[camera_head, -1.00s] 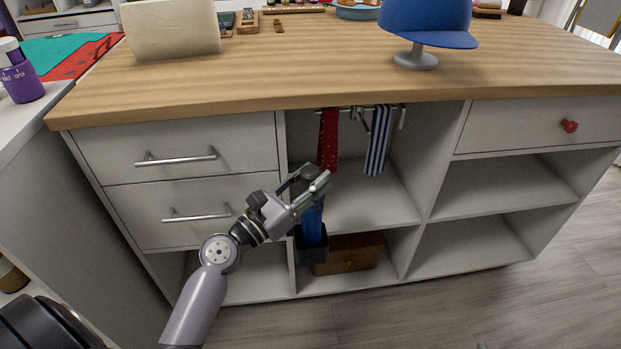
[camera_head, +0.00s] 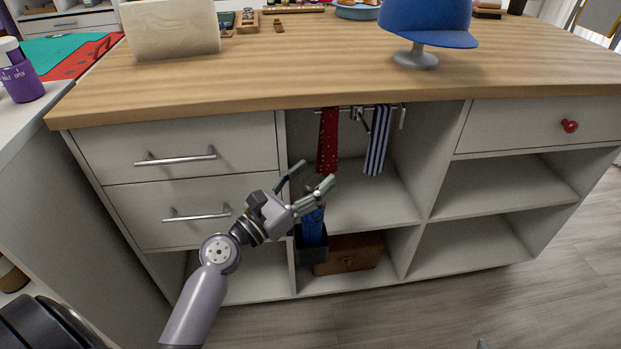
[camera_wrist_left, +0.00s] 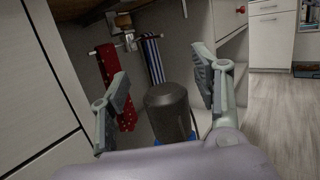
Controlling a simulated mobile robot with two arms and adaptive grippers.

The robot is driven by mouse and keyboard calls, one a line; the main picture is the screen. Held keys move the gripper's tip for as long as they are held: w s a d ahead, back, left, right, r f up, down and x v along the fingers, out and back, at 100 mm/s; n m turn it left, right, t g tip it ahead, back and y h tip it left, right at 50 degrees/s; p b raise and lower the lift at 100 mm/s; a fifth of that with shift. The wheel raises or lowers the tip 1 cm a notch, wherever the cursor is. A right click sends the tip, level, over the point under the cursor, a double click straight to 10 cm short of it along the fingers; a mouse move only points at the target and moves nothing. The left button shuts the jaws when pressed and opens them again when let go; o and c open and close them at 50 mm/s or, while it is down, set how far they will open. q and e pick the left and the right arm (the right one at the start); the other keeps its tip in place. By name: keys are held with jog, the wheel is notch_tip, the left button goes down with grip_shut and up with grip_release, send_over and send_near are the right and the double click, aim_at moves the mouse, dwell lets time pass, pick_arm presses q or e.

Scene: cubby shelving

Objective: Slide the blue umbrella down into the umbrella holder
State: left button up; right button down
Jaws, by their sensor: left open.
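The blue umbrella (camera_head: 314,225) stands upright in the dark umbrella holder (camera_head: 312,252) in the lower middle cubby. Its lower part is hidden inside the holder. My left gripper (camera_head: 312,176) is open just above and in front of the umbrella's top. In the left wrist view, the dark rounded umbrella handle (camera_wrist_left: 168,105) sits between my spread fingers (camera_wrist_left: 160,90), with gaps on both sides, and a little blue shows below it.
A red tie (camera_head: 328,140) and a striped tie (camera_head: 377,140) hang from a rail above. A brown wooden box (camera_head: 348,254) sits right of the holder. Drawers with bar handles (camera_head: 176,158) are to the left. The right cubbies (camera_head: 500,190) are empty.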

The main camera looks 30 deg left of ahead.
pick_arm(q)
jog(key=shift+s+a+f, duration=0.15)
jog(key=shift+s, duration=0.2)
jog(key=v, duration=1.1)
jog(key=shift+s, duration=0.15)
dwell(0.6)
